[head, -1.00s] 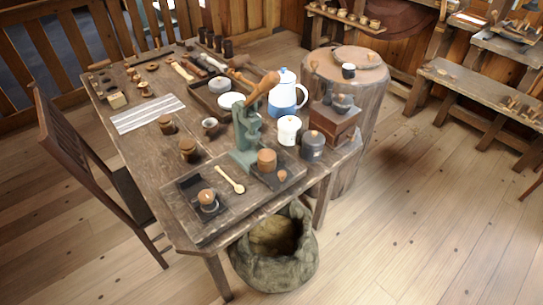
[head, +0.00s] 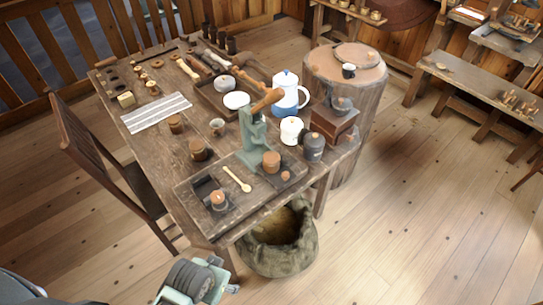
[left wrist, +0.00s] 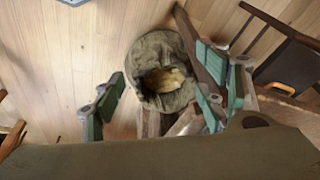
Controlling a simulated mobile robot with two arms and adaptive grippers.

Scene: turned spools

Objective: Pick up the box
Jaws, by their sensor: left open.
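A brown wooden box (head: 334,122) with a grinder-like metal top stands at the right end of the worktable (head: 160,165). A small pale wooden block or box (head: 126,99) sits near the table's far left edge. I cannot tell which one the task means. My left gripper (head: 205,282) is low at the bottom left in the head view, in front of the table's near edge and away from both. My right gripper is not in view.
A cloth sack (head: 278,245) stands on the floor under the table's near end; it also shows in the left wrist view (left wrist: 162,72). A chair (head: 105,165) stands at the left. A green press (head: 252,135), jug (head: 287,93) and canisters crowd the box.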

